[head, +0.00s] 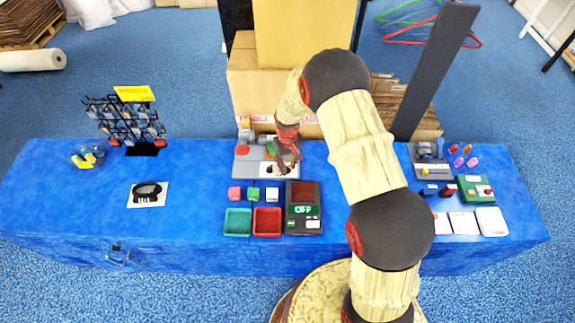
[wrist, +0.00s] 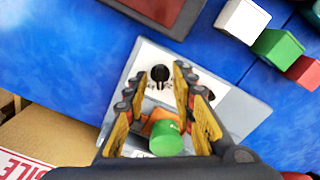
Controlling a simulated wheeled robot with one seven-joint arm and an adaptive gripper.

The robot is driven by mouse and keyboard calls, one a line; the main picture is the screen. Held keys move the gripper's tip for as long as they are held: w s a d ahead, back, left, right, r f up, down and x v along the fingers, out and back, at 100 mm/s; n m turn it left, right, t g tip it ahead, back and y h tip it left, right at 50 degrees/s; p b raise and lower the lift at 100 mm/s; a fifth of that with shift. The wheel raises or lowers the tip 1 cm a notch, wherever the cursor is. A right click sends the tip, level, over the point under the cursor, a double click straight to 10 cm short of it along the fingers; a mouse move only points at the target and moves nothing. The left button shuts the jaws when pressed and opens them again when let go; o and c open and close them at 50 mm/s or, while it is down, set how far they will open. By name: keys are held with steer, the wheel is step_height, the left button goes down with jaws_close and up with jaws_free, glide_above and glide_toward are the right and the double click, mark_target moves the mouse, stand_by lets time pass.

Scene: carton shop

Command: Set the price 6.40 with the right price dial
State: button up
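A grey panel (head: 243,168) stands on the blue table, with a white plate (head: 265,176) bearing small dark knobs. In the wrist view, one black price dial (wrist: 160,73) shows on the white plate (wrist: 143,62). Its pointer setting is too small to read, and any second dial is hidden there by a finger. My gripper (wrist: 155,85) is open, its fingertips spread near the black dial, apart from it as far as I can tell. It also shows over the panel in the head view (head: 284,160).
A green cylinder (wrist: 166,138) stands between the fingers' bases. A dark device (head: 293,212) with a red screen and a green sign stands in front of the panel. Small red, green and white cubes (head: 253,194) and two trays (head: 238,222) lie nearby. Cartons (head: 250,92) stand behind.

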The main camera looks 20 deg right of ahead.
mark_target(288, 168)
step_height(288, 168, up, 12)
stand_by(0.6)
stand_by(0.5)
steer(key=s+f+g, duration=0.1)
steer(key=s, duration=0.4)
steer(key=s+r+m+t, duration=0.1)
steer(key=s+r+t, duration=0.2)
steer(key=s+r, duration=0.9)
steer(key=s+r+m+t, duration=0.1)
steer(key=s+r+t, duration=0.2)
steer(key=s+r, duration=1)
steer(key=shift+r+t, duration=0.3)
steer(key=shift+r, duration=2.45)
